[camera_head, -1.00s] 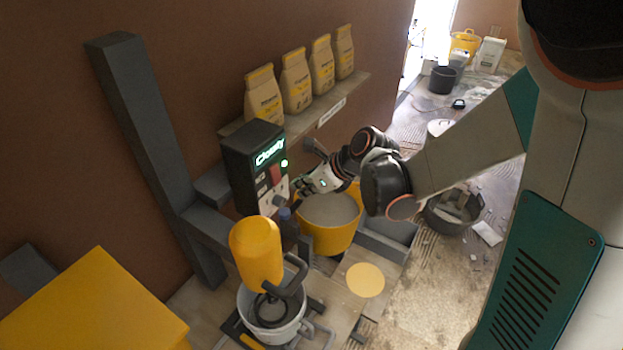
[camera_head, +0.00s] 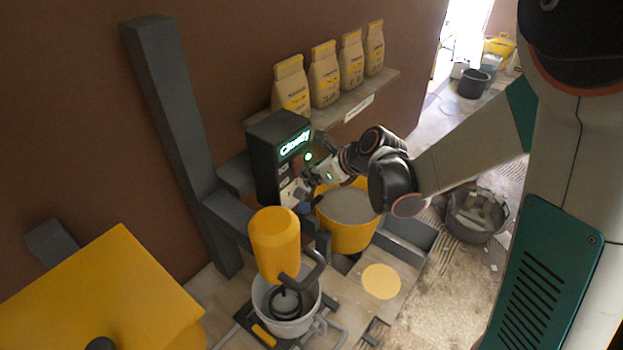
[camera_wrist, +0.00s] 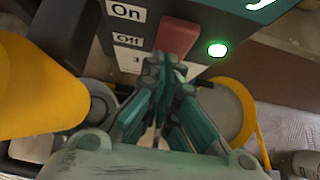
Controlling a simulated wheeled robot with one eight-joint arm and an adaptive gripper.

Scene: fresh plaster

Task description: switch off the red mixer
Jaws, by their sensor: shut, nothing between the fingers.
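A dark control box (camera_head: 265,180) with a lit display reading "Cloudy" (camera_head: 295,144) is mounted on the wall side. In the wrist view it has a red lever (camera_wrist: 178,37), labels "On" (camera_wrist: 126,11) and "Off" (camera_wrist: 128,40), and a lit green lamp (camera_wrist: 217,49). My gripper (camera_wrist: 166,68) is shut and empty, its tips at the lever's lower end; I cannot tell whether they touch. The mixer in view has a yellow body (camera_head: 274,240), not red.
A white bucket (camera_head: 262,292) stands under the mixer. A yellow tub (camera_head: 345,237) of grey material is beneath my wrist. Several bags (camera_head: 323,75) line a shelf (camera_head: 385,84) above. A yellow box (camera_head: 110,295) fills the lower left.

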